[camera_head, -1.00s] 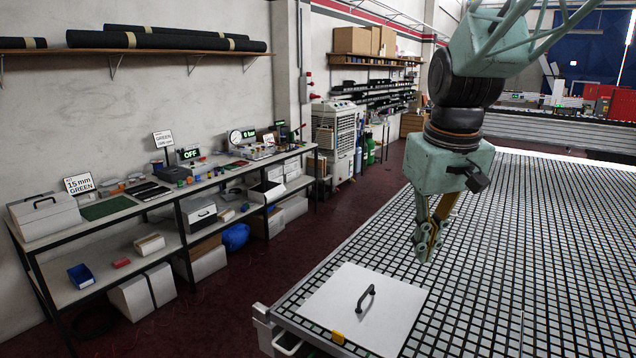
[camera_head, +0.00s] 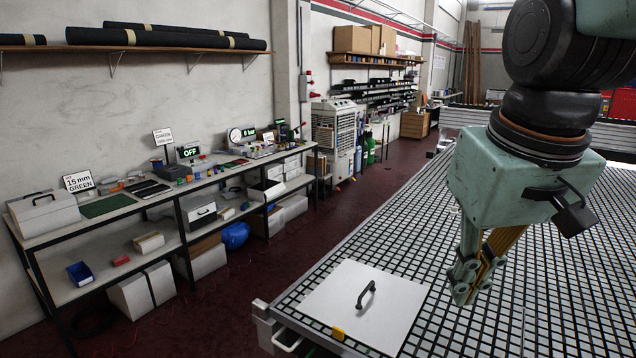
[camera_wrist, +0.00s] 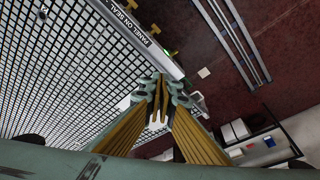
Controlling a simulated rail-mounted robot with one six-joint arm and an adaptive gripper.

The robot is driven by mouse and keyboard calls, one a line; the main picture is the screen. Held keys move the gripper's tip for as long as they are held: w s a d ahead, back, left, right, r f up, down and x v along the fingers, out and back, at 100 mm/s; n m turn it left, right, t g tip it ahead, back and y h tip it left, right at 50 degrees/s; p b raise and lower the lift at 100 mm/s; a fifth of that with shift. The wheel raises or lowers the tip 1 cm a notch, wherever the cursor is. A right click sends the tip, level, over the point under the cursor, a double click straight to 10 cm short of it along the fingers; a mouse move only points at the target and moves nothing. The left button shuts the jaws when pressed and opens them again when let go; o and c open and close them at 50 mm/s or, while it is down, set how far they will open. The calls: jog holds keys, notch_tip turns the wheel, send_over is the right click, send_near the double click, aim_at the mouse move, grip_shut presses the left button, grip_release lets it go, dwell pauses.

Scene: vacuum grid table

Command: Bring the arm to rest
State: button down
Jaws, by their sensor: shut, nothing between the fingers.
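My gripper (camera_head: 466,290) hangs pointing down above the grid table (camera_head: 420,225), to the right of the white panel with its black handle. It is shut and holds nothing. My gripper also shows in the wrist view (camera_wrist: 160,92), its fingers together, with the table's edge and the dark red floor beyond. My arm comes in from the upper right of the head view.
A workbench (camera_head: 150,205) with boxes and signs stands along the left wall. Dark red floor (camera_head: 270,270) lies between.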

jog(key=s+f+m+b, duration=0.1)
jog(key=s+f, duration=0.2)
jog(key=s, duration=1.1)
jog(key=shift+t, duration=0.4)
dwell(0.6)
